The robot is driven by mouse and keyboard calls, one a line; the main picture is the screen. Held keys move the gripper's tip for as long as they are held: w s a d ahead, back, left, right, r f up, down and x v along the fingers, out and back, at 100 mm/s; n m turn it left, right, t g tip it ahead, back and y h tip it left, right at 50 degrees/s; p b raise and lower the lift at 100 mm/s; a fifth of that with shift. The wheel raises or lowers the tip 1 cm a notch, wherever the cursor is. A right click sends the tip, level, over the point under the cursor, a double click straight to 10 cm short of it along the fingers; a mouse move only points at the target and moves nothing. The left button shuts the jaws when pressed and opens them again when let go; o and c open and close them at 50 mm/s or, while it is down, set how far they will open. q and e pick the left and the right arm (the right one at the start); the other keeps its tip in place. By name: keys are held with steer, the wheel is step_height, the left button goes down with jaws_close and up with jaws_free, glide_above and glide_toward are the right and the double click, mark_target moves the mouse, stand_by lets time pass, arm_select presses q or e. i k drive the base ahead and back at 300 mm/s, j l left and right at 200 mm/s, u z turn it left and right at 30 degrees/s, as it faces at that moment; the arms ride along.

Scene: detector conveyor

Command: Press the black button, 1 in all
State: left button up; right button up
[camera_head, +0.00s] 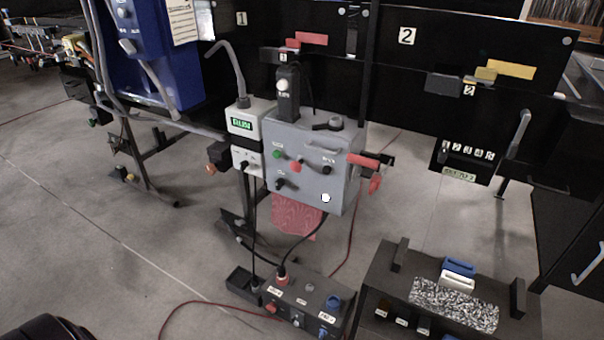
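A grey control box (343,190) stands on a post in the middle of the view. Its front has a green button (277,155), a red button (295,167), a black control (326,170) at the right and another black control (281,184) at the lower left. I cannot tell at this size whether either black control is a button or a knob. A round white spot (325,198) shows at the lower right of this face. Neither of my grippers is in view, and nothing covers the front of the box.
A small white box with a green display (241,124) adjoins the left side. A red-handled part (362,160) juts out at the right. Below stand a dark switch box (308,299) with cables and a black case (377,268). Open grey floor (120,245) lies at the left.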

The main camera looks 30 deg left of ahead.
mark_target(327, 169)
steer(key=i+j, duration=0.15)
steer(key=j, duration=0.25)
steer(key=i+j, duration=0.1)
steer(key=j, duration=0.25)
steer(key=i+j, duration=0.15)
steer(key=j, duration=0.25)
steer(key=i+j, duration=0.1)
steer(key=j, duration=0.3)
steer(key=i+j, duration=0.15)
steer(key=j, duration=0.25)
steer(key=i+j, duration=0.1)
steer(key=j, duration=0.25)
